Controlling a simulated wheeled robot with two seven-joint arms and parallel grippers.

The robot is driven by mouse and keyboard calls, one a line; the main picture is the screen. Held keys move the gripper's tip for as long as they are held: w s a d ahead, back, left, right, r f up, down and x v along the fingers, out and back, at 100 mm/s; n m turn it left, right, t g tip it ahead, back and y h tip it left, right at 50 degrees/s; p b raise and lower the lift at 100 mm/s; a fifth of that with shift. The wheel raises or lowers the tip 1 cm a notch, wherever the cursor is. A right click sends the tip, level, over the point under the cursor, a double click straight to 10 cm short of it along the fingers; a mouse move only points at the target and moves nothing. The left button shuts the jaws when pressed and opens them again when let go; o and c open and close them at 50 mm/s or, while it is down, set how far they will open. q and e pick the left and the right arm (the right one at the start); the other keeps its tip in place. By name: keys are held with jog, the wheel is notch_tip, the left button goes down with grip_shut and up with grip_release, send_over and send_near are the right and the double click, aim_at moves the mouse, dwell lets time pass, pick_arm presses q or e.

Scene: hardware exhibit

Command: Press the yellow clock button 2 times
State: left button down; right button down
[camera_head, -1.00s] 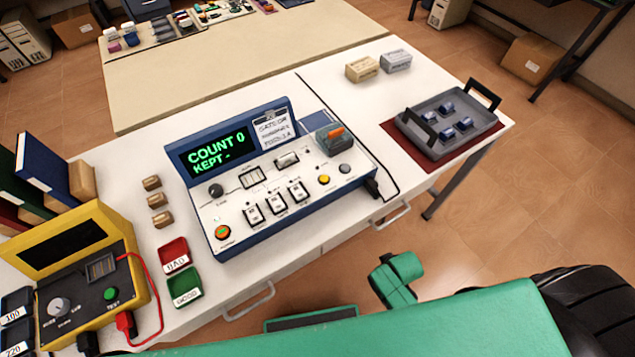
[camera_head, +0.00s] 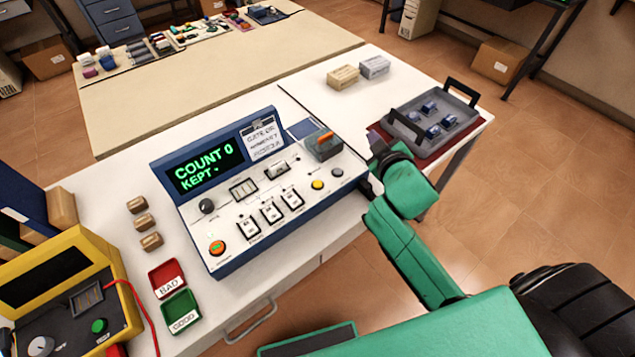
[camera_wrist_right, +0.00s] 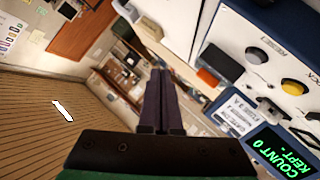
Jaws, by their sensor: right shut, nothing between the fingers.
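A yellow button (camera_head: 317,185) sits on the sloped panel of a white and blue console (camera_head: 228,232), at its right side beside a grey button (camera_head: 337,172). The yellow button also shows at the upper right of the right wrist view (camera_wrist_right: 292,87). The console screen (camera_head: 205,165) reads COUNT 0, KEPT -. My right gripper (camera_head: 374,139) is at the console's right edge, apart from the yellow button. In the right wrist view its fingers (camera_wrist_right: 160,75) are shut together and empty. My left gripper is in neither view.
A grey tray (camera_head: 408,138) with handles lies on a red mat to the right. An orange-red button (camera_head: 217,248) and several switches are on the same panel. Red and green trays lie in front.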

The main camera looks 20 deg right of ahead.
jog(key=w+a+r+n+t+y, duration=0.2)
jog(key=a+r+n+t+y, duration=0.1)
jog(key=a+r+n+y, duration=0.35)
jog(key=w+a+r+n+t+y, duration=0.1)
jog(key=a+r+n+t+y, duration=0.1)
jog(key=a+r+n+y, duration=0.45)
jog(key=n+g+h, duration=0.3)
jog(key=n+g, duration=1.1)
jog(key=n, duration=0.5)
send_over(318, 184)
notch_tip(318, 184, down, 11)
jog(key=shift+s+d+r, duration=0.1)
jog(key=shift+s+d, duration=0.25)
jog(key=shift+d, duration=0.1)
notch_tip(318, 184, down, 9)
jog(key=b, duration=0.6)
jog(key=shift+r+b, duration=0.1)
jog(key=shift+b, duration=0.25)
